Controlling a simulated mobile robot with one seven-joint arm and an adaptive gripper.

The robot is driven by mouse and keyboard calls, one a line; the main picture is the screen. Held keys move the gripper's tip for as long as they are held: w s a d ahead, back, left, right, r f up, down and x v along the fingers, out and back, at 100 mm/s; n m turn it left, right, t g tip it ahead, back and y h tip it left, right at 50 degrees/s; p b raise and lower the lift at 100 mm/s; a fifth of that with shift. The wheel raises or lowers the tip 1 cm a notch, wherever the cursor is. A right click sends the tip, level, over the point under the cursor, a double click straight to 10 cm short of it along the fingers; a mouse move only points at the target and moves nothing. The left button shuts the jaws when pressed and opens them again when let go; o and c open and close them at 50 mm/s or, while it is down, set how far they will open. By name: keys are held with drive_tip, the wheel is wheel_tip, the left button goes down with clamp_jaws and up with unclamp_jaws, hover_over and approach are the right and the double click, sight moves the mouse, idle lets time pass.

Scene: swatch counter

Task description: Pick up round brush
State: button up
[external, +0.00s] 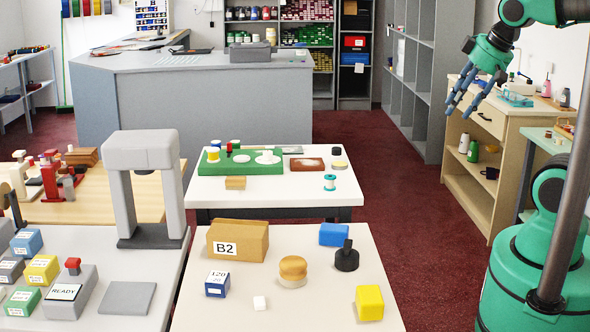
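What looks like the round brush (293,270) stands on the near white table (250,312), with a rounded orange-brown top and a pale lower part. It is upright, just right of the cardboard box marked B2 (238,240). My gripper (464,102) is high at the upper right, far from the brush and well above the table. Its bluish fingers point down and left, spread apart, with nothing seen between them.
A grey press (145,190) stands left. Red floor (420,240) lies open right of the table.

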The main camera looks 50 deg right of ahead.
drive_tip(key=o, duration=0.9)
drive_tip(key=w+a+f+g+y+p, duration=0.1)
drive_tip(key=w+a+f+g+p, duration=0.2)
drive_tip(key=w+a, duration=1.35)
drive_tip(key=w+a+f+g+p, duration=0.1)
drive_tip(key=a+f, duration=0.5)
drive_tip(key=a, duration=0.2)
drive_tip(key=w+a+f+p, duration=0.1)
drive_tip(key=a+f, duration=0.5)
drive_tip(key=a, duration=0.2)
drive_tip(key=w+a+f+g+h+p, duration=0.1)
drive_tip(key=a+f, duration=0.6)
drive_tip(key=a, duration=0.1)
drive_tip(key=shift+w+g, duration=0.3)
drive_tip(key=shift+w, duration=0.1)
